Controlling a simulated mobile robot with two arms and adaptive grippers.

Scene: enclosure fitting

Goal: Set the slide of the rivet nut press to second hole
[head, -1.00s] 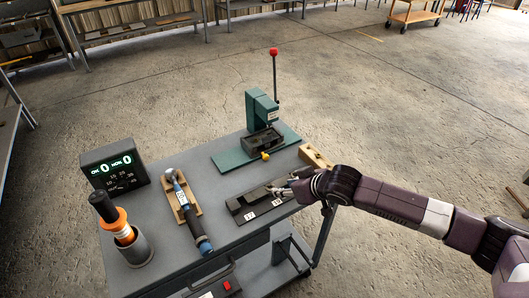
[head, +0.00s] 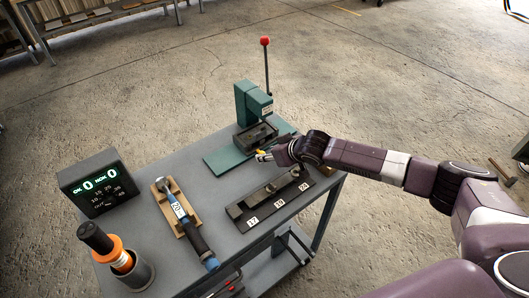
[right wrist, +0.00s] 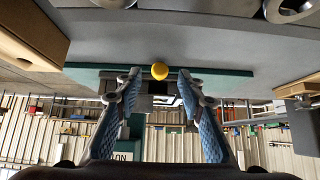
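The green rivet nut press (head: 246,103) stands on its teal base plate (head: 222,161) at the table's far right, its red-knobbed lever (head: 265,62) upright. A dark slide block (head: 256,137) sits at its foot; its holes cannot be made out. A small yellow knob (right wrist: 159,71) is at the press's front, partly hidden by my gripper in the head view. My right gripper (head: 262,155) is at the front edge of the base plate. In the right wrist view its blue-padded fingers (right wrist: 159,76) are apart, with the knob between their tips and gaps on both sides. My left gripper is not in view.
A blue-handled tool on a wooden holder (head: 180,210), a counter display (head: 96,184) and an orange-black tool in a cup (head: 137,277) stand left. Bare tabletop (head: 222,192) lies between.

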